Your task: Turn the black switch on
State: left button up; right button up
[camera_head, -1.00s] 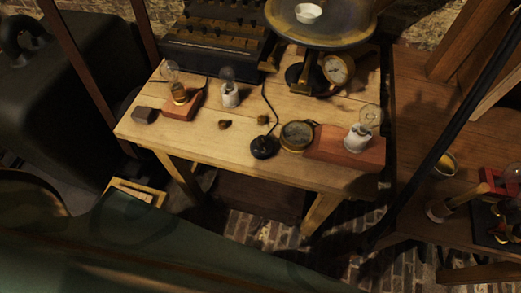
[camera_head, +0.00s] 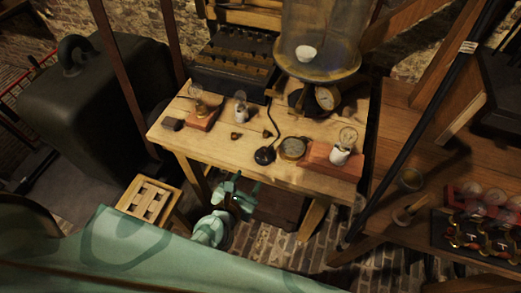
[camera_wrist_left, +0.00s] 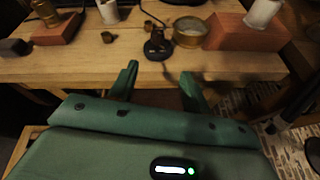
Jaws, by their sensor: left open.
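The black switch (camera_head: 264,155) is a small round black piece with a cord. It lies near the front edge of the wooden table (camera_head: 225,160), just left of a round brass gauge (camera_head: 292,149). It also shows in the left wrist view (camera_wrist_left: 158,47), beyond the fingers. My left gripper (camera_head: 243,187) is pale green, open and empty, below and in front of the table's front edge. In the left wrist view its two fingers (camera_wrist_left: 160,78) stand apart, with the switch ahead of the space between them. The switch's lever position is too small to tell. My right gripper is out of view.
Bulbs on red-brown blocks stand at the table's left (camera_head: 201,118) and right (camera_head: 333,160). A white lamp holder (camera_head: 241,109) stands between. A scale-like device with a glass dome (camera_head: 320,50) is behind. A slatted wooden crate (camera_head: 150,200) is at the lower left.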

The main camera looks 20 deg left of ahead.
pick_arm(q)
jog(key=r+n, duration=0.2)
jog(key=b, duration=0.2)
send_near(264, 149)
jog(key=shift+n+y, duration=0.3)
jog(key=shift+n, duration=0.1)
jog(key=b+x, duration=0.1)
jog(key=x, duration=0.3)
jog(key=b+x, duration=0.1)
jog(key=x, duration=0.4)
jog(key=shift+d+f, duration=0.2)
jog(key=shift+w, duration=0.5)
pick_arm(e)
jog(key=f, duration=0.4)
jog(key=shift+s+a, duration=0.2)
pick_arm(q)
jog(key=shift+c, duration=0.3)
jog(key=c, duration=0.9)
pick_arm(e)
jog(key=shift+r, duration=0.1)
